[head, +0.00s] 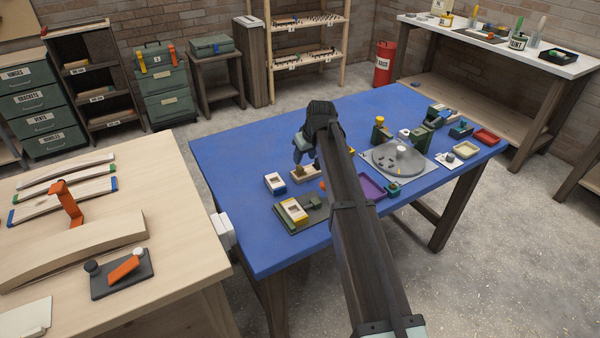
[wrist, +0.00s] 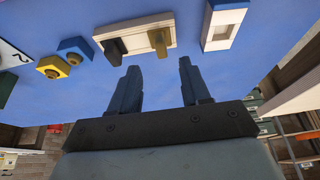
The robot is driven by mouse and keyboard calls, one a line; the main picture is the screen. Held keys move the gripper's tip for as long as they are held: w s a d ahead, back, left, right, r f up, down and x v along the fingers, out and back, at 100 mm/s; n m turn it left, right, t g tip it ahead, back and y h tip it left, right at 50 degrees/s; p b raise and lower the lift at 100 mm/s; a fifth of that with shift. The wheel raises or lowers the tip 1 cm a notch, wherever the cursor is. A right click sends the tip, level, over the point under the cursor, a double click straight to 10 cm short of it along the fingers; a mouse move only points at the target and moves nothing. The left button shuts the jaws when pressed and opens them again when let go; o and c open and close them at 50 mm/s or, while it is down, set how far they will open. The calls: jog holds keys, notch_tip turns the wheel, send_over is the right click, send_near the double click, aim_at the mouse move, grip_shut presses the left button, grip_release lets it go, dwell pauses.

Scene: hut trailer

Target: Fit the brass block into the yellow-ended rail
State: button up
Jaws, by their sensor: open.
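The brass block (wrist: 158,41) stands in a pale tray (wrist: 130,27) beside a dark block (wrist: 116,50) in the wrist view. In the head view the tray (head: 308,173) is partly hidden by my arm, and I cannot make out the brass block there. My gripper (wrist: 159,66) is open and empty, its fingers apart and short of the tray in the wrist view. In the head view my gripper (head: 303,157) is over the blue table near the tray. The yellow-ended rail (head: 294,210) sits on a dark green base at the table's near side. Its slot looks empty.
A blue-ended rail (head: 275,182) lies near the tray and also shows in the wrist view (wrist: 222,27). A purple tray (head: 369,187), a grey turntable (head: 398,158) and a red tray (head: 487,136) are to the right. The blue table (head: 235,165) is clear at its left end.

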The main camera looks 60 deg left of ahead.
aim_at(300, 167)
jog(key=shift+x, duration=3.2)
jog(key=shift+s+d, duration=0.1)
grip_shut()
